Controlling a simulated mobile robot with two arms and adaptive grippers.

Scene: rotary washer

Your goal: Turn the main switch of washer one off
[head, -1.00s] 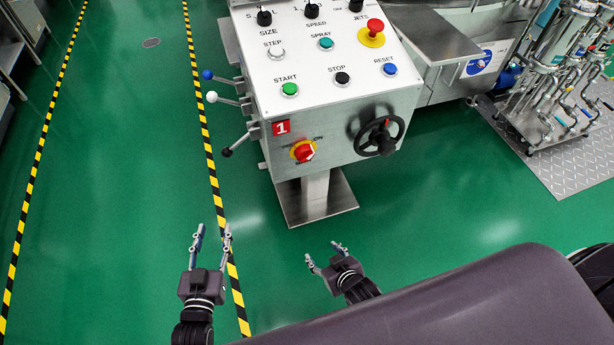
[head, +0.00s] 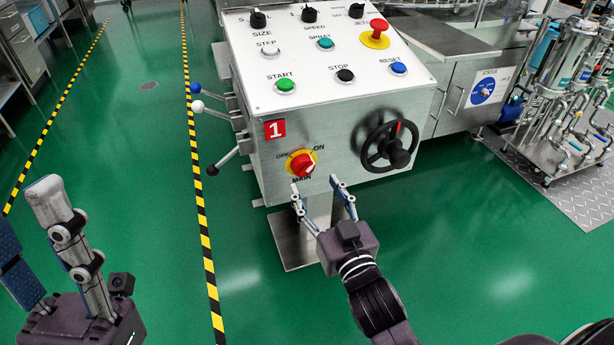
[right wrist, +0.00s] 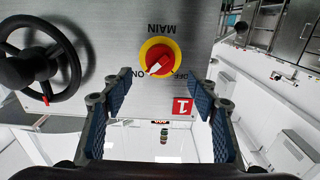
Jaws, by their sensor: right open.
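The main switch (head: 301,163), a red knob on a yellow disc, is on the front of the washer panel marked with a red "1" (head: 274,129). Its white mark points toward ON. My right gripper (head: 315,183) is open and empty, with its fingertips just below the switch in the head view. In the right wrist view, where the lettering is upside down, the switch (right wrist: 158,62) lies ahead, between the open fingers (right wrist: 160,84). I see no contact with the knob. My left gripper (head: 22,218) is open and empty at the lower left, far from the panel.
A black handwheel (head: 390,146) sits right of the switch. Levers with blue, white and black knobs (head: 198,107) stick out on the panel's left side. Buttons and a red emergency stop (head: 378,27) are on top. The green floor at left is clear.

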